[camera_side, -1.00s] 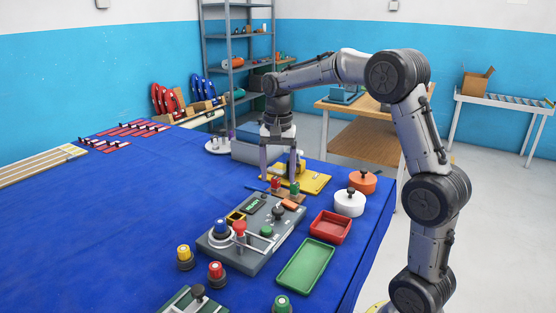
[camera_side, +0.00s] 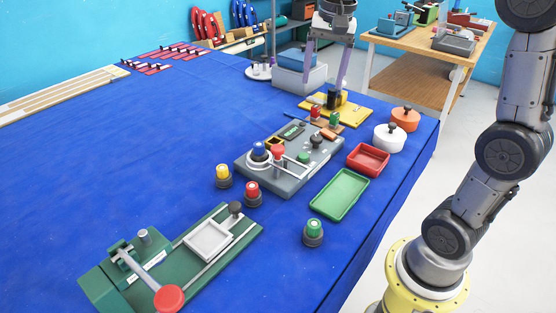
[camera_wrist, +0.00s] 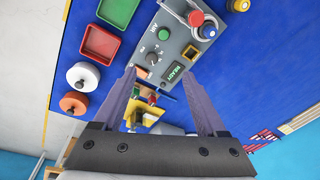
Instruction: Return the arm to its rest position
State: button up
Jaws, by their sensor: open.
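My gripper (camera_side: 321,88) is at the back of the blue table in the side view, pointing down, with its two fingers spread and nothing between them. It hangs above the yellow plate (camera_side: 352,113) and the small board with a red and a green piece (camera_side: 326,124). In the wrist view my gripper (camera_wrist: 163,75) is open, with the grey panel (camera_wrist: 158,62) and its READY display beyond the fingertips. The grey panel (camera_side: 270,180) also shows in the side view, in front of the gripper. The upper part of my arm is cut off by the frame.
A red tray (camera_side: 368,158), green tray (camera_side: 340,193), white pot (camera_side: 389,138) and orange pot (camera_side: 405,119) stand along the right edge. A green fixture (camera_side: 150,272) is at the front. Yellow, red and green knobs stand between. The table's left middle is clear.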

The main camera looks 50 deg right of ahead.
jog(key=s+a+n+t, duration=0.1)
jog(key=s+a+n, duration=0.25)
jog(key=s, duration=0.25)
jog(key=s+a+n+t, duration=0.2)
jog(key=s+a, duration=0.2)
jog(key=s, duration=0.2)
jog(key=s+a+f+n+t, duration=0.1)
jog(key=s+f+n, duration=0.5)
jog(key=f, duration=0.2)
jog(key=shift+a+n, duration=0.25)
jog(key=shift+n, duration=0.1)
